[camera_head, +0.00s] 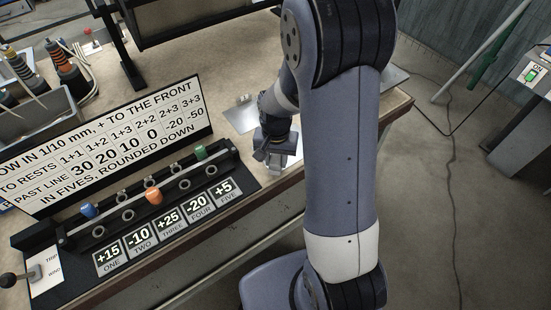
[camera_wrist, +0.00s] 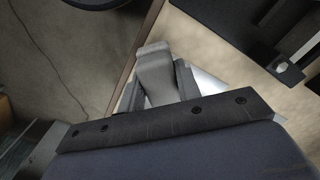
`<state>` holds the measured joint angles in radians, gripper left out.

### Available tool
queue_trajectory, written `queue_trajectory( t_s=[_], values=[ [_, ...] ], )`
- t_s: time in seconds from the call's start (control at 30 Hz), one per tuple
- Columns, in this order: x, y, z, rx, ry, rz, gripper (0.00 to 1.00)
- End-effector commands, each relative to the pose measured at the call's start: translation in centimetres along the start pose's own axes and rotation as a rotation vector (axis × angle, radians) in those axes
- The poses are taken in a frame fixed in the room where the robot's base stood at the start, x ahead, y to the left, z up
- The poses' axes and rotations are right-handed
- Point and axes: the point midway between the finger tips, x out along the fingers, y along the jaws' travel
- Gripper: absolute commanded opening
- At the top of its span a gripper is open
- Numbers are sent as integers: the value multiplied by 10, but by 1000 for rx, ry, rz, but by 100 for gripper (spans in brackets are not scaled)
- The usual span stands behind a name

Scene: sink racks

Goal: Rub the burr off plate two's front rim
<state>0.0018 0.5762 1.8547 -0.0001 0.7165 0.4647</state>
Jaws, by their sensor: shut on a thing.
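My gripper (camera_head: 268,156) is at the right end of the bench, low near its front edge. In the wrist view my gripper (camera_wrist: 157,88) is shut on a grey block (camera_wrist: 154,64), which sticks out past the fingers. A thin pale metal plate (camera_head: 240,113) lies on the bench just left of and behind the gripper. Another pale sheet (camera_head: 290,144) shows beside the gripper, partly hidden by it and my arm. A bright sheet (camera_wrist: 206,83) also shows beside the fingers in the wrist view. No burr can be made out, and I cannot tell which plate is plate two.
A black rack (camera_head: 150,205) holds blue, orange and green pegs and several rings above number cards; card TWO reads -10. A lettered sign (camera_head: 110,140) stands behind it. Grey bins and spools (camera_head: 65,65) are at the back left. Floor (camera_head: 430,200) lies to the right.

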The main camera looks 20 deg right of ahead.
Motion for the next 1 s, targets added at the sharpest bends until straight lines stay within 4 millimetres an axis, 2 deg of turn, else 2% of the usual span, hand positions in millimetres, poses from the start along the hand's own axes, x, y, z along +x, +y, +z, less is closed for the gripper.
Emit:
queue_trajectory(
  t_s=[0.03, 0.6, 1.0],
  values=[
    [-20, 0, -2, 1, 9, -5, 4],
    [-68, 4, -6, -3, 6, -3, 4],
    [-73, 5, -7, -4, 6, -3, 4]
  ],
)
